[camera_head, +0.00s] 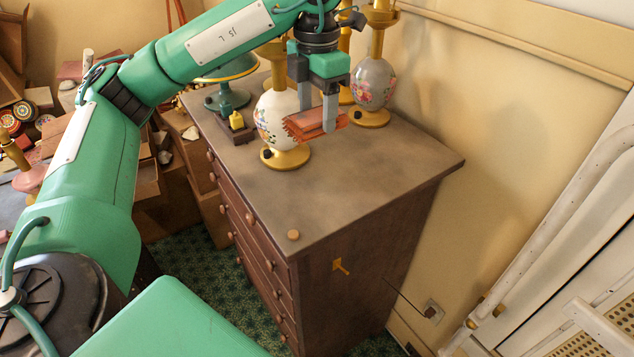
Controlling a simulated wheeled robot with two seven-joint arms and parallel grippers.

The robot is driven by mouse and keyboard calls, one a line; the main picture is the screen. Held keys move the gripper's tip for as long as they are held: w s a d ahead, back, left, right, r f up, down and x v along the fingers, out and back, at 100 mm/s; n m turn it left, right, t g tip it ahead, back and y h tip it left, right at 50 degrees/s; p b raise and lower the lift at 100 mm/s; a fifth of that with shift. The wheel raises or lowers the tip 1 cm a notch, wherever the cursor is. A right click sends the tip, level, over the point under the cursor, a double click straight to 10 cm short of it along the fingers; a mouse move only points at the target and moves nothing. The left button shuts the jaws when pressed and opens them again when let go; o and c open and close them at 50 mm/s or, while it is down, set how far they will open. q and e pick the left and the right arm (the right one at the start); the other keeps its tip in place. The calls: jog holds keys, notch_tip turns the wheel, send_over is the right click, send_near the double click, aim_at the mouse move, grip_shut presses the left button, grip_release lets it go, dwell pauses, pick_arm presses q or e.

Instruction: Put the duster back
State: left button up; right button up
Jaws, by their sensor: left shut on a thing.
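The duster (302,126) appears as a reddish-orange, ridged block. The fingers point down and cover part of the duster. A small yellow hook or peg (341,267) sticks out from the dresser's side panel. My right gripper is out of view.
Floral lamps stand on the dresser, a white one (277,112) close beside the duster and a grey one (374,82) behind. A green lamp (228,95) is at left.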

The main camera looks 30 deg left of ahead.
aim_at(316, 114)
pick_arm(q)
notch_tip(316, 114, down, 4)
jog(key=shift+a+r, duration=0.1)
jog(key=shift+r, duration=0.05)
notch_tip(316, 114, down, 9)
jog(key=shift+f+p, duration=0.1)
jog(key=shift+p, duration=0.25)
jog(key=shift+f, duration=0.85)
notch_tip(316, 114, down, 2)
jog(key=shift+p, duration=0.65)
jog(key=shift+f, duration=0.3)
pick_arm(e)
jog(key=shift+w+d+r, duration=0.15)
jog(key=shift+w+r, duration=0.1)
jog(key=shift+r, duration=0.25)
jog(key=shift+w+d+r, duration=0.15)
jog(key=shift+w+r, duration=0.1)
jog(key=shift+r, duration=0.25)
